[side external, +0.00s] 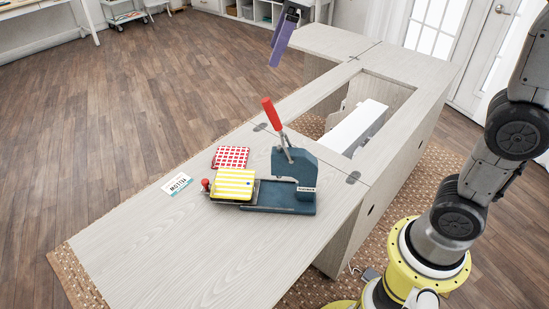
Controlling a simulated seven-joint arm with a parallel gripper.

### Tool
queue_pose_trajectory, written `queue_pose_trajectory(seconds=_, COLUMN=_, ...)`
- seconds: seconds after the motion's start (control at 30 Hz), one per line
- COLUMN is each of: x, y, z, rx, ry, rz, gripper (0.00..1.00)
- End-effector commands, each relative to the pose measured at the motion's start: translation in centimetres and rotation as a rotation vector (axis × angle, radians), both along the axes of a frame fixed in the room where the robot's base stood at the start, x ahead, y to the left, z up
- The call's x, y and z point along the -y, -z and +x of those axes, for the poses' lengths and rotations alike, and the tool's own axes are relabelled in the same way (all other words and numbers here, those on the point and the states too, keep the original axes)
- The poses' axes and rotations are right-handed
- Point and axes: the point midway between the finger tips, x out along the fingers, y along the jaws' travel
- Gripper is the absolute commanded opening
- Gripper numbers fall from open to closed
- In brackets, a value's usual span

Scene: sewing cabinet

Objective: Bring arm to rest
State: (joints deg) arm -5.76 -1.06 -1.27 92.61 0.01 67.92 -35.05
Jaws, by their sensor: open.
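My arm rises from a yellow base at the right and leaves the picture at the top right. My gripper (278,50), with purple fingers and a dark body, hangs into view at the top, above the cabinet's far part. It is open, and I see nothing between its fingers. The gap between the fingers is hard to make out from this side. The gripper is well apart from the things on the cabinet top (130,245).
A blue press (285,197) with a raised red handle stands on the cabinet. A yellow striped cloth square (233,184), a red checked one (231,157) and a white card (177,184) lie by it. A white machine (357,127) sits in the cabinet opening. The near top is clear.

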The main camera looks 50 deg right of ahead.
Motion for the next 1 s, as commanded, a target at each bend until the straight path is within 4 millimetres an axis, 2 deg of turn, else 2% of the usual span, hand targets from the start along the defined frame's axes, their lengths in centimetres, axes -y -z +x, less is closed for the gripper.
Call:
queue_pose_trajectory(seconds=0.03, x=0.7, y=-0.5, z=-2.2, rx=0.021, ry=0.033, rz=0.011, gripper=0.58)
queue_pose_trajectory(seconds=0.13, x=1.7, y=-0.5, z=-6.1, rx=0.054, ry=0.102, rz=0.036, gripper=0.58)
queue_pose_trajectory(seconds=0.27, x=2.7, y=0.6, z=-11.2, rx=0.091, ry=0.203, rz=0.074, gripper=0.58)
queue_pose_trajectory(seconds=0.37, x=3.3, y=2.4, z=-14.9, rx=0.115, ry=0.286, rz=0.107, gripper=0.58)
queue_pose_trajectory(seconds=0.53, x=3.9, y=7.2, z=-20.4, rx=0.133, ry=0.443, rz=0.175, gripper=0.58)
queue_pose_trajectory(seconds=0.63, x=4.0, y=10.2, z=-22.2, rx=0.113, ry=0.524, rz=0.207, gripper=0.58)
queue_pose_trajectory(seconds=0.73, x=3.9, y=12.5, z=-22.9, rx=0.078, ry=0.601, rz=0.232, gripper=0.58)
queue_pose_trajectory(seconds=1.0, x=3.9, y=12.2, z=-22.4, rx=0.095, ry=0.658, rz=0.266, gripper=0.58)
